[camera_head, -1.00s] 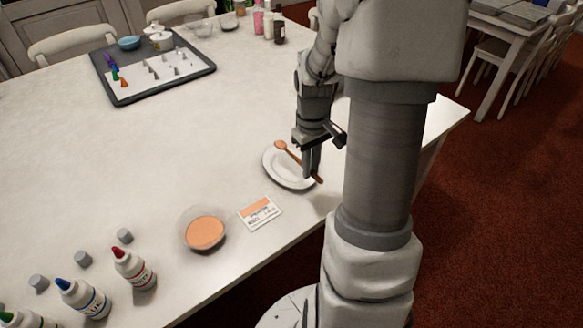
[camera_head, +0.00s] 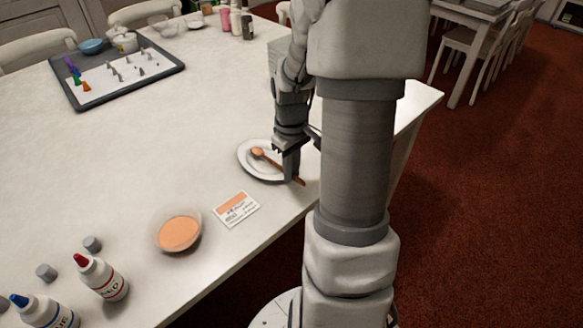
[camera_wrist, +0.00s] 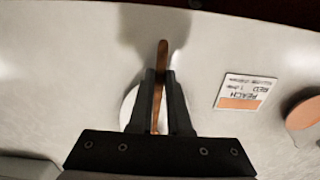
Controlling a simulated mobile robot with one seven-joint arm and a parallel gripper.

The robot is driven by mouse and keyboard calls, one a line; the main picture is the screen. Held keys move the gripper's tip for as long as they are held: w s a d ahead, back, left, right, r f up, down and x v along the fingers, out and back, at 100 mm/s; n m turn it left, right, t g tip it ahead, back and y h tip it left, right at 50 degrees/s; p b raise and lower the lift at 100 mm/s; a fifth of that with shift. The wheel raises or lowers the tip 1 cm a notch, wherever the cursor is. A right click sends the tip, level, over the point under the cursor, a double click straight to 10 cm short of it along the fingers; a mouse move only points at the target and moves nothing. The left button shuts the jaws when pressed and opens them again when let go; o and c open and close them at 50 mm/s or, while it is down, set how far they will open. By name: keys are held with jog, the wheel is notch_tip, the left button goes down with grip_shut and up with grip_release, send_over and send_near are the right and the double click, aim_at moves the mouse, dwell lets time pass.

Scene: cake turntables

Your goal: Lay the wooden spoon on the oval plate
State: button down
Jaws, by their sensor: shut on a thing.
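The wooden spoon (camera_head: 258,153) lies across the white oval plate (camera_head: 245,168), its bowl end over the plate and its handle reaching past the right rim. My gripper (camera_head: 290,174) is low at the plate's right side, shut on the spoon's handle. In the wrist view my gripper (camera_wrist: 159,85) has its fingers on either side of the spoon handle (camera_wrist: 162,55), and the plate (camera_wrist: 129,108) shows partly behind them. The bowl end is hidden there. I cannot tell whether the spoon rests on the plate or is held just above it.
A peach label card (camera_head: 237,209) and a bowl of peach icing (camera_head: 180,233) are left of the plate near the table edge. Bottles (camera_head: 102,279) stand front left. A tray with piping tips (camera_head: 118,72) is at the back. The table's middle is clear.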

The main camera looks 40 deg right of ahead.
jog(key=c, duration=0.8)
grip_release()
jog(key=shift+r, duration=0.1)
notch_tip(320, 180, up, 17)
jog(key=p, duration=0.5)
jog(key=shift+r, duration=0.1)
